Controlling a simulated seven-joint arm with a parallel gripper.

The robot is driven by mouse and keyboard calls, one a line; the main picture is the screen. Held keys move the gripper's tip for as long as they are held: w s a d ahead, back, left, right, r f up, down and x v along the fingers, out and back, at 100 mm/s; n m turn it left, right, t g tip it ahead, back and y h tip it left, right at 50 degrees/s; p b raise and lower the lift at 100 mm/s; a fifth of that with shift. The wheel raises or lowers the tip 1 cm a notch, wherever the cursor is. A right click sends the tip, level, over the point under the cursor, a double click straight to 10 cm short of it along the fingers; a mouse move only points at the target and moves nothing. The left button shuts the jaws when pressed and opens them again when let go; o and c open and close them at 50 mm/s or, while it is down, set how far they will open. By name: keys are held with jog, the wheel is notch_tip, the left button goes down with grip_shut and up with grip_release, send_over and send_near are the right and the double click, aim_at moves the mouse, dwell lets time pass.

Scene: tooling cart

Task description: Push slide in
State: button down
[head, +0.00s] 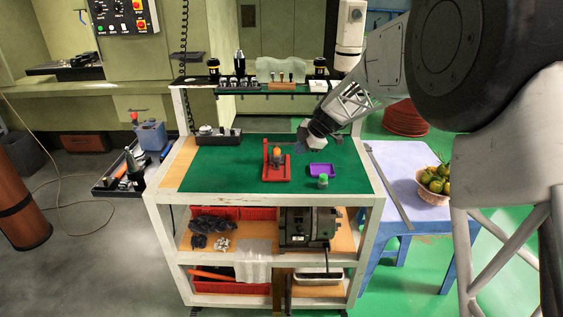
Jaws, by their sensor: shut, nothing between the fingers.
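A red fixture (277,172) stands on the green mat of the cart top, with an upright red plate at its left and a dark part with an orange top (277,151) on its base. No slide can be made out clearly; it may be part of this small fixture, and how far in it sits I cannot tell. My gripper (301,136) is shut and empty. It shows above the mat, up and to the right of the fixture, and looks apart from it. Its fingertips are small and dark in this view.
A purple tray (321,164) and a green-capped jar (323,181) stand right of the fixture. A dark tool holder (218,137) is at the back left of the cart top. A raised rack shelf (255,94) with tools spans the back. The mat's left side is clear.

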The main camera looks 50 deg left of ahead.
jog(key=shift+w+d, duration=0.15)
jog(key=shift+w, duration=0.05)
dwell(0.4)
send_near(274, 168)
jog(key=s+f, duration=0.1)
jog(key=s+d+f, duration=0.1)
jog(key=f, duration=0.1)
jog(key=shift+f, duration=0.25)
jog(key=shift+w+a+f, duration=0.1)
jog(key=shift+w+a, duration=0.15)
jog(key=shift+a, duration=0.5)
jog(key=shift+w+a+f, duration=0.15)
jog(key=shift+w+a, duration=0.1)
jog(key=shift+a, duration=0.5)
jog(key=shift+w+a+f, duration=0.1)
jog(key=shift+w+a, duration=0.7)
jog(key=shift+a, duration=0.2)
